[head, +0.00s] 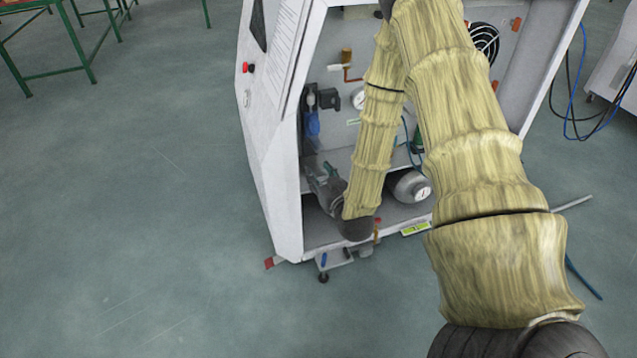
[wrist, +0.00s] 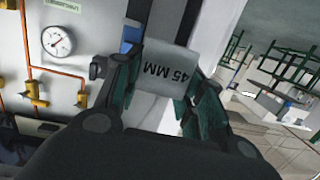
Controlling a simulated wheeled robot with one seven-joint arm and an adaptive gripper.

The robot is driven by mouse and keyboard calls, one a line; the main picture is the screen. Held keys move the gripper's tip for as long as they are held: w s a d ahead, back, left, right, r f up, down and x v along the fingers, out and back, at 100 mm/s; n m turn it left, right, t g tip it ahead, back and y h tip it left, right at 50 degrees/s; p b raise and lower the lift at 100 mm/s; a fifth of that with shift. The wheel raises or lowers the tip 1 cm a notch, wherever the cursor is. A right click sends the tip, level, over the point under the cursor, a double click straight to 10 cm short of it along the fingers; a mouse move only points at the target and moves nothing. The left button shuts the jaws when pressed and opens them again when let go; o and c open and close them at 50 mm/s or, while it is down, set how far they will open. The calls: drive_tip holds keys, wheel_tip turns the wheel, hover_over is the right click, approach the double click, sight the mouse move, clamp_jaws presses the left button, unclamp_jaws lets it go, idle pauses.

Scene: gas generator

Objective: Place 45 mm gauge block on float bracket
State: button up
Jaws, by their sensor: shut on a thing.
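The grey block marked "45 MM" (wrist: 170,68) is the gauge block, its lettering upside down in the wrist view. My gripper (wrist: 168,88) is shut on it, with green-lined fingers on both sides of the block. In the head view my gripper (head: 328,182) is at the lower left of the open white cabinet (head: 275,150), partly hidden by my arm. The block itself cannot be made out in the head view. I cannot pick out the float bracket with certainty in either view.
A grey cylinder with a round end (head: 412,187) lies on the cabinet's lower shelf. A pressure gauge (wrist: 58,40) and copper pipes (wrist: 72,74) are on the panel at left in the wrist view. The floor (head: 130,220) left of the cabinet is clear.

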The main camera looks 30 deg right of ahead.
drive_tip(key=s+d+f+b, duration=0.1)
drive_tip(key=d+f+b, duration=0.5)
drive_tip(key=f, duration=0.2)
drive_tip(key=r+b+x, duration=0.1)
drive_tip(key=x, duration=0.4)
drive_tip(key=r+x, duration=0.1)
drive_tip(key=x, duration=0.5)
drive_tip(key=r+b+x, duration=0.1)
drive_tip(key=x, duration=0.5)
drive_tip(key=shift+w+d+b, duration=0.3)
drive_tip(key=shift+b, duration=0.05)
drive_tip(key=shift+f+b, duration=0.55)
drive_tip(key=shift+f, duration=1.2)
drive_tip(key=shift+f, duration=0.15)
drive_tip(key=o, duration=1.1)
drive_tip(key=shift+o, duration=0.2)
